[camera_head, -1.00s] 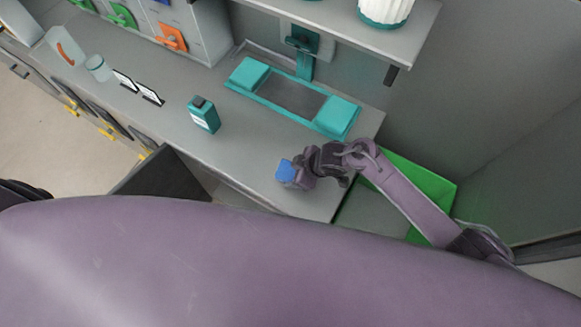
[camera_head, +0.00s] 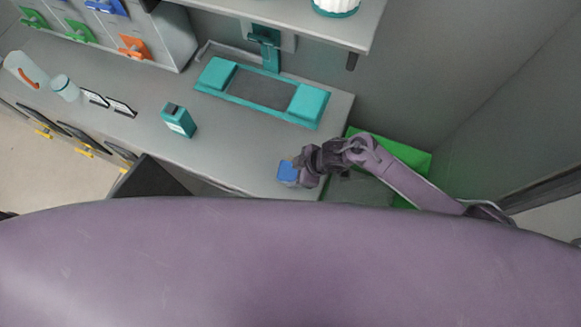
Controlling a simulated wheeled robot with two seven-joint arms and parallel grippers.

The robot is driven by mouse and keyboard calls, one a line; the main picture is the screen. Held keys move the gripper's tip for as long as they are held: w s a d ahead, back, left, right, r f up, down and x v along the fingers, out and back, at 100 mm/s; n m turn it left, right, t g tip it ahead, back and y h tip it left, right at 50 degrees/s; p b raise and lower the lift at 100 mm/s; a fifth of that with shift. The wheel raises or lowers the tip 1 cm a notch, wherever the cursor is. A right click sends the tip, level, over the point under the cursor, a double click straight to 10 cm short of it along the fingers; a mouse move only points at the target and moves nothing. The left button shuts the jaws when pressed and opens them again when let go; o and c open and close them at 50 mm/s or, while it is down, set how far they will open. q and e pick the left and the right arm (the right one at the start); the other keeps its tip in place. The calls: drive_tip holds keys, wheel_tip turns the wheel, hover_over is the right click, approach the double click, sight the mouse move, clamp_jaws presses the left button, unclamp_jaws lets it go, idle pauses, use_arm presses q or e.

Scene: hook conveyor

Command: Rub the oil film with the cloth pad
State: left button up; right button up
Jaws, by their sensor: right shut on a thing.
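My right gripper (camera_head: 298,172) is at the right part of the grey counter, near its front edge. It is shut on a blue cloth pad (camera_head: 287,171), which shows at its left side. I cannot tell whether the pad touches the counter. I cannot make out an oil film on the counter. My left gripper is not in view.
A teal-ended device with a dark middle (camera_head: 262,90) stands at the back of the counter (camera_head: 230,150). A teal box (camera_head: 178,120) stands left of the pad. A bottle (camera_head: 27,70) and a jar (camera_head: 65,88) are far left. A shelf (camera_head: 290,20) overhangs the back. A green bin (camera_head: 400,150) is at right.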

sight(295, 172)
drive_tip(key=shift+s+d+f, duration=0.1)
drive_tip(key=shift+f, duration=0.05)
wheel_tip(295, 172, up, 2)
drive_tip(key=shift+r+p, duration=0.1)
drive_tip(key=shift+p, duration=0.55)
drive_tip(key=shift+r, duration=2)
drive_tip(key=shift+r, duration=1.5)
